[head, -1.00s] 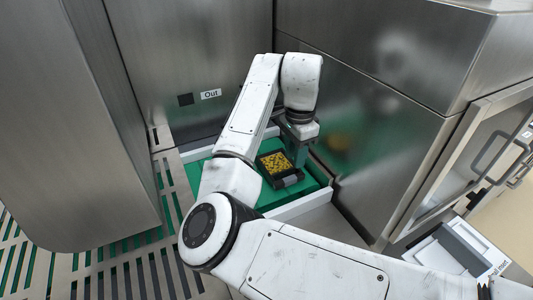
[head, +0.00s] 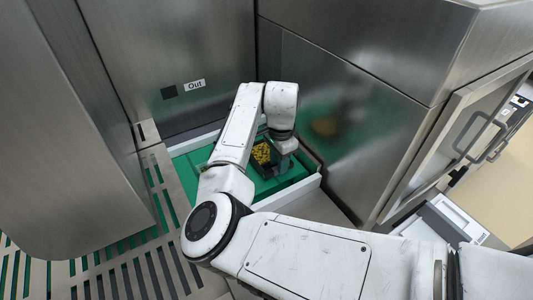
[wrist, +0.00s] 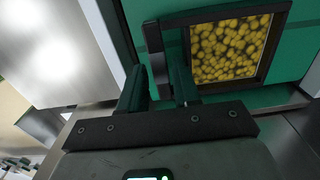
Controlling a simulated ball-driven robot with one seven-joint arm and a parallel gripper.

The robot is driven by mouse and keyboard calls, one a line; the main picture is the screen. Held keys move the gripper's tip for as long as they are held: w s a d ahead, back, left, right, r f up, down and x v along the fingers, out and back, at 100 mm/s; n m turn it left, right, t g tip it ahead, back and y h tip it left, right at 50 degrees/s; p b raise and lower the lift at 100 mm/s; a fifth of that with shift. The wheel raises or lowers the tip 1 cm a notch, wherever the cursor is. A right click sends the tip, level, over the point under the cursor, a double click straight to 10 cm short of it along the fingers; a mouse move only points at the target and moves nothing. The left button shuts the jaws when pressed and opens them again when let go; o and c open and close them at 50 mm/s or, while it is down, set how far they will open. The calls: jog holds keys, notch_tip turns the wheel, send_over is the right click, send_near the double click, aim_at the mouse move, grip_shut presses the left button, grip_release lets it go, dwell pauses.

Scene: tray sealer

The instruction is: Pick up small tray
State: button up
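The small tray is black with yellow pieces inside. It lies on a green surface in the head view (head: 262,168), partly hidden by my arm. In the wrist view its dark rim (wrist: 268,62) frames the yellow pieces at the upper right. A dark bar (wrist: 154,62) stands at the tray's left side, with green showing between bar and pieces. My gripper (wrist: 160,82) is at this bar, one finger on each side of it. The fingers look apart, with a gap beside the bar. In the head view my gripper (head: 281,160) is low at the tray's right side, largely hidden.
A white-edged frame (head: 290,194) borders the green surface (head: 205,158). Steel walls rise behind and to the right, close to my arm. A wall label reads "Out" (head: 195,85). A slotted steel grate (head: 150,215) lies to the left.

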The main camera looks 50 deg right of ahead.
jog(key=shift+f, duration=0.7)
jog(key=shift+c, duration=0.4)
grip_shut()
jog(key=shift+r, duration=0.1)
